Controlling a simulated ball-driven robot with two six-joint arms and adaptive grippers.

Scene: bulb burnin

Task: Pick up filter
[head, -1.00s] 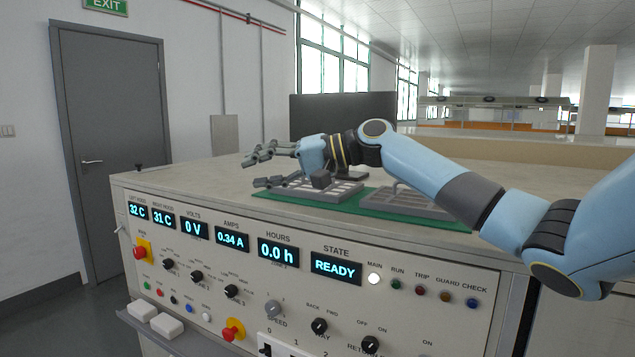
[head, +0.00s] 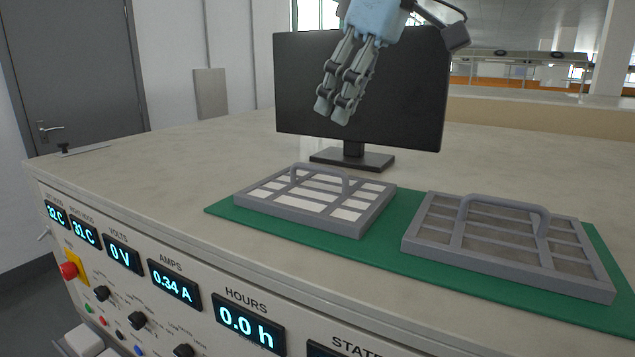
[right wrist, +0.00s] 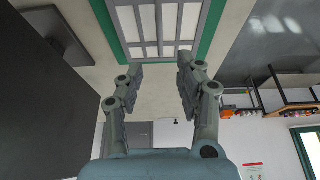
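Two grey-framed filters with arched handles lie flat on a green mat. The left filter (head: 357,228) has white panels; the right filter (head: 470,247) has dull grey panels. My right gripper (head: 333,112) hangs in the air above and behind the left filter, in front of the monitor, fingers down. In the right wrist view my right gripper (right wrist: 160,72) has its fingers apart with nothing between them. The white-panelled filter (right wrist: 158,48) shows beyond the fingertips at the top, partly cut off. My left gripper is not in view.
The green mat (head: 270,235) lies on a pale bench top (head: 180,170). A black monitor (head: 410,110) stands behind the left filter. The front panel carries displays, knobs and a red button (head: 69,270). The bench left of the mat is clear.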

